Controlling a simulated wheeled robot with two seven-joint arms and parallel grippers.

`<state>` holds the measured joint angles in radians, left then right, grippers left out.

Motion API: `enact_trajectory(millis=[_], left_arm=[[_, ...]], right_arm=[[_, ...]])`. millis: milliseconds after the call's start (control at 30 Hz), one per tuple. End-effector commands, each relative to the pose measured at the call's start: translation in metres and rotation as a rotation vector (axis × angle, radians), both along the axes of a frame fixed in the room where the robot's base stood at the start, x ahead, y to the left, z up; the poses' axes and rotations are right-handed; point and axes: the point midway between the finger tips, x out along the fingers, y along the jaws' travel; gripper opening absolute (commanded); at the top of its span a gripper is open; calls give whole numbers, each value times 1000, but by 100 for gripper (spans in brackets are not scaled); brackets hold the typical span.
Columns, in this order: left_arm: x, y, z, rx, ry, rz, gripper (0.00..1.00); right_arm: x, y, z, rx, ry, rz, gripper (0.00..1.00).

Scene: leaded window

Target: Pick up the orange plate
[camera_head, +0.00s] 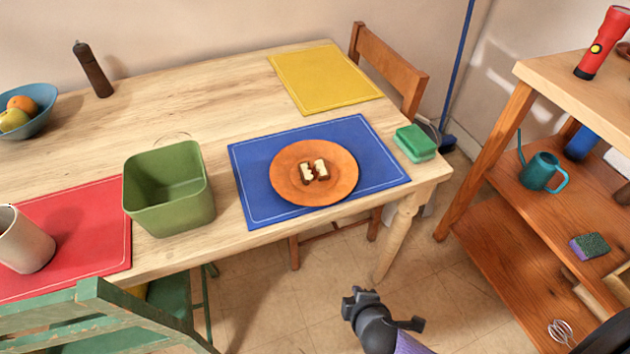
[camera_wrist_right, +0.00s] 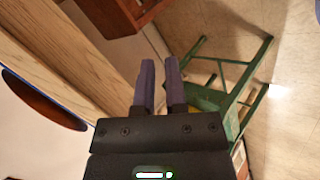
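The orange plate (camera_head: 288,178) lies flat on the blue placemat (camera_head: 250,200) near the table's front right. Small brown and white food pieces (camera_head: 313,170) sit on its middle. In the right wrist view, part of the plate (camera_wrist_right: 38,100) shows at the left edge. My right gripper (camera_wrist_right: 159,65) points along the table's front side, its two fingers nearly parallel with a narrow empty gap. In the head view, its dark hand (camera_head: 370,315) is low in front of the table, apart from the plate; its fingertips are hard to make out. My left gripper is not in view.
A green bin (camera_head: 168,190) stands left of the plate. A green sponge (camera_head: 414,142) lies at the table's right edge. A yellow placemat (camera_head: 325,78) lies behind, bare. A green chair (camera_head: 95,318) is at the front left; a wooden shelf (camera_head: 510,235) stands right.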

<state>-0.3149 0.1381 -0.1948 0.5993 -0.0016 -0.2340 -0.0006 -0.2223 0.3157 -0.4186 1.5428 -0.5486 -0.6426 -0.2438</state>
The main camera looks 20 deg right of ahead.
Motion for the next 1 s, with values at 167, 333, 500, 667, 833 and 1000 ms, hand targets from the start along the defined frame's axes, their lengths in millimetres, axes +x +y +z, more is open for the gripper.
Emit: enact_trajectory(millis=[167,333,500,667,833,1000], left_arm=[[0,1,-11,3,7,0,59],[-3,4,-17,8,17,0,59],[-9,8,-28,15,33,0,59],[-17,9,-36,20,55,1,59],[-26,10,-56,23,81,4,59],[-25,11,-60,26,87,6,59]], right_arm=[[46,20,73,-139,-229,129,15],[64,33,141,-243,-417,182,15],[88,33,150,-272,-468,187,15],[111,31,140,-269,-465,188,15],[144,33,125,-269,-463,187,15],[159,30,123,-266,-462,188,15]])
